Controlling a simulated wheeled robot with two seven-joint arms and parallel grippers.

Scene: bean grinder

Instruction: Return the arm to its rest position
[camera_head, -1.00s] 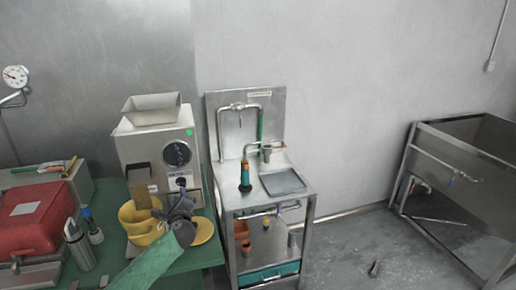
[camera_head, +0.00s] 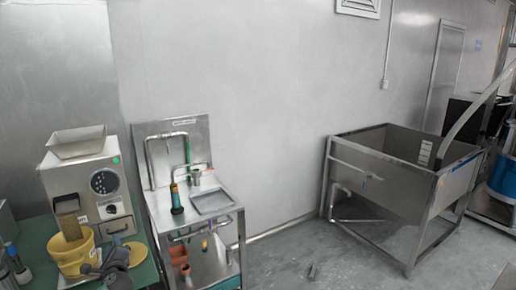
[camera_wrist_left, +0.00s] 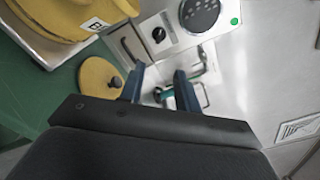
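My left gripper (camera_head: 112,266) is at the lower left of the head view, just right of a yellow container (camera_head: 72,250) on the green table. In the left wrist view its two dark fingers (camera_wrist_left: 160,86) stand apart with nothing held between them. The grinder machine (camera_head: 88,185), a steel box with a hopper on top and a round dial, stands behind the container. In the left wrist view a round yellow lid with a dark knob (camera_wrist_left: 100,78) lies left of the fingers, and the yellow container (camera_wrist_left: 70,14) fills the top left. My right gripper is not visible.
A steel stand (camera_head: 190,215) with a tap and a tray is right of the grinder. A large steel sink (camera_head: 400,180) stands further right. Open grey floor (camera_head: 300,262) lies between them. The green table (camera_head: 35,235) is at the left edge.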

